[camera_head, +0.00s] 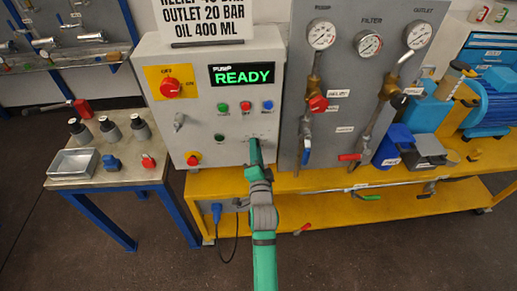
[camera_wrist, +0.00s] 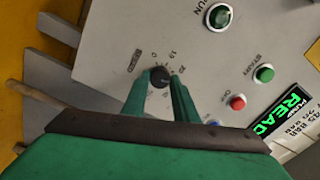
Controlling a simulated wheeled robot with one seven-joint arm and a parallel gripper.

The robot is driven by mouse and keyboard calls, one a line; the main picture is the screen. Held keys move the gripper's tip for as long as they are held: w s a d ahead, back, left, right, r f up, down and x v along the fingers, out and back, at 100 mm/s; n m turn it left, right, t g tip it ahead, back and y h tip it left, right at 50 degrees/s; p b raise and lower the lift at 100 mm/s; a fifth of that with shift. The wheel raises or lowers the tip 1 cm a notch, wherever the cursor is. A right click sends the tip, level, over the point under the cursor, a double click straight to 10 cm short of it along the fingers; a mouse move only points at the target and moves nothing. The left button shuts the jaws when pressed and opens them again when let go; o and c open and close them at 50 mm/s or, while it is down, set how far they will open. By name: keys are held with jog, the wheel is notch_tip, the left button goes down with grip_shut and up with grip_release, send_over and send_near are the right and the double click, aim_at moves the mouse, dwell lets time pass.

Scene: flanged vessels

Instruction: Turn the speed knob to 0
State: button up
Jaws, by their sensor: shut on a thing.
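The speed knob (camera_wrist: 159,77) is a small round black knob on the grey panel face, with a printed scale around it and a label beside it. My gripper (camera_wrist: 160,82) has its two green fingers on either side of the knob and is shut on it. Which mark the knob points to is too small to tell. In the head view my gripper (camera_head: 256,145) reaches the lower right of the control box (camera_head: 222,130) and hides the knob. The display (camera_head: 242,75) reads PUMP READY in green.
Green, red and blue buttons (camera_head: 245,106) sit above my gripper. A red emergency knob (camera_head: 193,158) and a red rotary switch (camera_head: 170,88) are at the left of the box. Gauges and valve pipes (camera_head: 313,100) stand to the right. A side table (camera_head: 105,165) holds loose parts.

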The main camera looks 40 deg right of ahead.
jog(key=shift+n, duration=11.3)
jog(key=shift+d+f, duration=0.1)
jog(key=o, duration=1.1)
jog(key=shift+s, duration=0.1)
jog(key=shift+c, duration=0.2)
